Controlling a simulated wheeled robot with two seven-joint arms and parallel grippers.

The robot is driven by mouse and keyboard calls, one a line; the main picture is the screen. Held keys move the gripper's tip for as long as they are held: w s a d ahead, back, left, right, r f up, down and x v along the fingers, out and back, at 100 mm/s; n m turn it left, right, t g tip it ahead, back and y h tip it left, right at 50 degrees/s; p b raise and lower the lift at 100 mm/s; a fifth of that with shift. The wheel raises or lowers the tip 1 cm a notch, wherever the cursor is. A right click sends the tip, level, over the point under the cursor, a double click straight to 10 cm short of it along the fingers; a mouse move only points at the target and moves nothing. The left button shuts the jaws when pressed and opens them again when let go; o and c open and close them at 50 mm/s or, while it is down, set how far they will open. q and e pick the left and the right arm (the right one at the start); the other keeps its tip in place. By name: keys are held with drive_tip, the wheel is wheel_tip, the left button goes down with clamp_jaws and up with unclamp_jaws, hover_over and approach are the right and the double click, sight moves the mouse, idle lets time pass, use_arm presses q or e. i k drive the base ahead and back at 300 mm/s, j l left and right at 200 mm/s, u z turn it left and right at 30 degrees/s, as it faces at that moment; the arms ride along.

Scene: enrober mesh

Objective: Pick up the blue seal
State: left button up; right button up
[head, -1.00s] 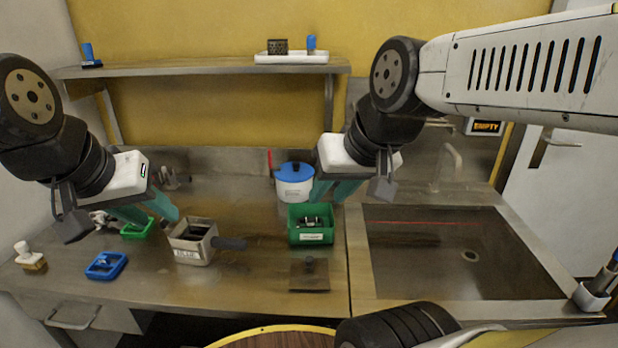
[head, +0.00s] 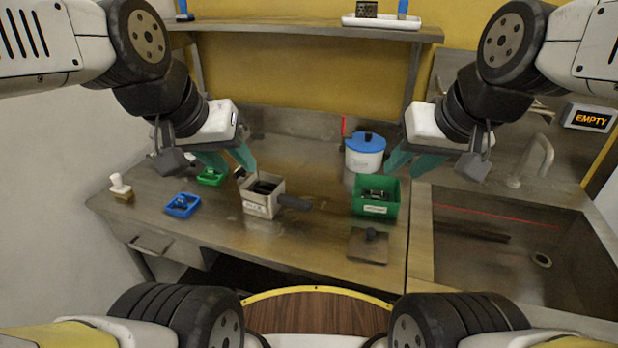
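A small blue square piece (head: 182,206) with a raised rim and dark contents lies at the left of the steel counter. It looks like a shallow tray; I cannot tell whether the blue seal is this piece or something in it. My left gripper (head: 240,172) is above and right of it, over the counter near a green tray and a grey box. Its teal fingers are apart and hold nothing visible. My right gripper (head: 404,173) is beside the blue-lidded pot and above the green bin, its teal fingers apart and empty.
The grey box (head: 262,207) has a dark handle. A green tray (head: 210,182), a green bin (head: 391,209), a blue-lidded pot (head: 365,161), a flat plate with a knob (head: 368,254) and a white-handled stamp (head: 121,187) stand around. A sink (head: 480,250) lies right; a shelf (head: 290,28) runs behind.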

sight(180, 200)
drive_tip(key=j+u, duration=0.2)
drive_tip(key=u, duration=0.25)
drive_tip(key=i+j+u, duration=0.15)
drive_tip(key=u, duration=0.3)
drive_tip(key=i+j+u, duration=0.1)
drive_tip(key=u, duration=0.35)
